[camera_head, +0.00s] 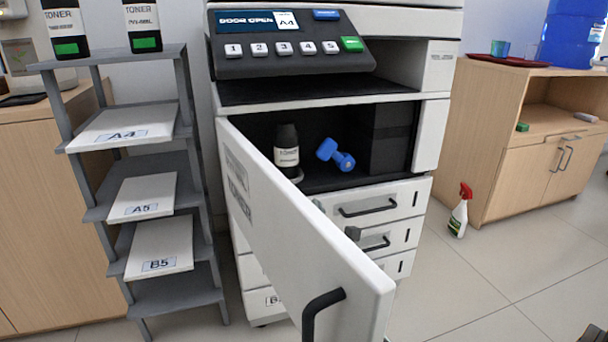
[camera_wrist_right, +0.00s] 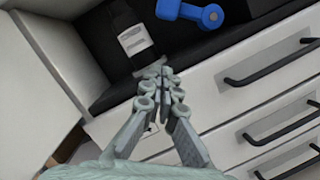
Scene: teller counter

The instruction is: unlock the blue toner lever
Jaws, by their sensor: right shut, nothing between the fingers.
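The blue toner lever (camera_head: 336,154) is inside the open toner bay of the printer, right of a black toner bottle (camera_head: 286,148). It also shows at the top of the right wrist view (camera_wrist_right: 190,12), with the bottle (camera_wrist_right: 132,36) to its left. My right gripper (camera_wrist_right: 164,74) is shut and empty, in front of the bay's lower edge, just below the bottle and apart from the lever. In the head view only small grey parts of it (camera_head: 353,233) show over the open door, which hides the rest. My left gripper is not in view.
The open white toner door (camera_head: 290,220) with a black handle swings out toward me. White drawers (camera_head: 385,200) with dark handles lie below the bay. A grey paper rack (camera_head: 150,45) stands left. A spray bottle (camera_head: 460,210) stands on the floor at right.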

